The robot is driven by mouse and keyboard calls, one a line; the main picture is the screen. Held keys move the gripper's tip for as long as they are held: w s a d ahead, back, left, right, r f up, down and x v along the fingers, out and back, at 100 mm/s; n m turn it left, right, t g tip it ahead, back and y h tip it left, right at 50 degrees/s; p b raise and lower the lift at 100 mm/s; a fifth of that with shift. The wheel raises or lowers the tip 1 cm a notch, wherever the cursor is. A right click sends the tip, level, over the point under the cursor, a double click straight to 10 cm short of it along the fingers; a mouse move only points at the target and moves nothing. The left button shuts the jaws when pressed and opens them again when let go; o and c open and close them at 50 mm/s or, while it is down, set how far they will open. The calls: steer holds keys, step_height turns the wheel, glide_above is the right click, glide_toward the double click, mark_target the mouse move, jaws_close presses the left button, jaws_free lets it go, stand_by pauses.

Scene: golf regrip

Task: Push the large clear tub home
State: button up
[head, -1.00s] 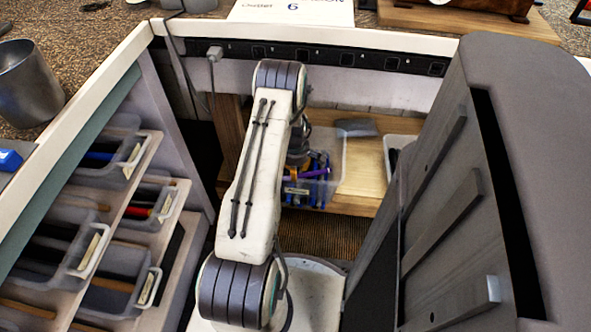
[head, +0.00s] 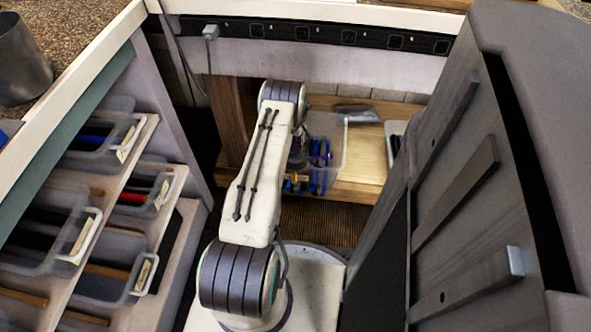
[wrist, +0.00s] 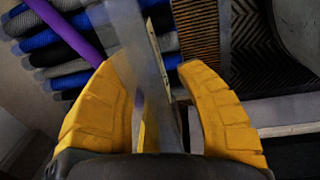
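The large clear tub (head: 336,150) stands on the wooden shelf under the counter, beyond my arm. It holds blue and dark golf grips (head: 318,165). My gripper is mostly hidden behind my arm in the head view, at the tub's near left. In the wrist view, my gripper's (wrist: 158,72) yellow fingers are spread apart. A clear upright strip of the tub (wrist: 150,50) shows between them; I cannot tell whether they touch it. Blue and grey grips and a purple shaft (wrist: 75,35) lie at upper left.
Drawer trays (head: 105,150) on a slanted rack stand at left. A grey cabinet (head: 470,190) with wooden bars closes the right side. A power strip (head: 300,32) runs along the back. A grey block (head: 357,113) and a white bin (head: 396,138) are on the shelf right of the tub.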

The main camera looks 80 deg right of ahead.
steer(key=shift+f, duration=0.25)
jaws_close()
stand_by(0.3)
